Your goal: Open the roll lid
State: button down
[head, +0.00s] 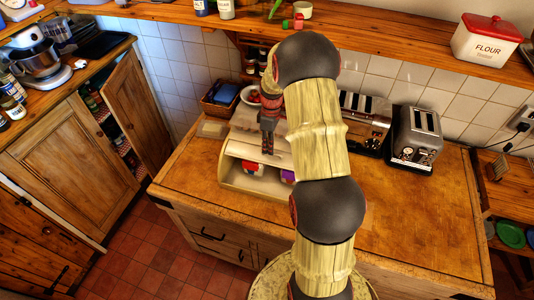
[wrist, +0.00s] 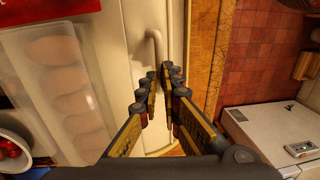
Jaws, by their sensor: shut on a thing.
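A cream bread box with a roll lid stands on the wooden counter; the box's side wall (head: 226,172) shows in the head view. The lid (head: 245,152) is raised at least partly, and a red-and-white item (head: 253,167) and a purple item (head: 287,176) show inside the opening. My gripper (head: 267,150) is at the lid's front edge, pointing down. In the wrist view my gripper (wrist: 164,82) is shut on the lid's pale curved handle (wrist: 154,42), which runs between the fingers. My arm hides the right part of the box.
A clear egg tray (wrist: 62,75) and a bowl of red fruit (wrist: 12,150) are close beside the lid. Two toasters (head: 416,137) stand to the right. A shelf (head: 400,50) runs above. The counter's front right (head: 420,220) is clear.

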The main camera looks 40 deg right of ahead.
jog(key=shift+s+f, duration=0.15)
jog(key=shift+f, duration=0.2)
jog(key=c, duration=2.4)
grip_release()
jog(key=shift+o, duration=1.3)
jog(key=shift+w+d+f, duration=0.1)
jog(key=shift+w+d, duration=0.05)
jog(key=shift+w, duration=0.1)
jog(key=shift+o, duration=0.9)
jog(key=shift+r, duration=0.2)
notch_tip(320, 180, up, 12)
jog(key=d, duration=0.1)
jog(key=shift+w, duration=0.4)
jog(key=shift+d+f, duration=0.1)
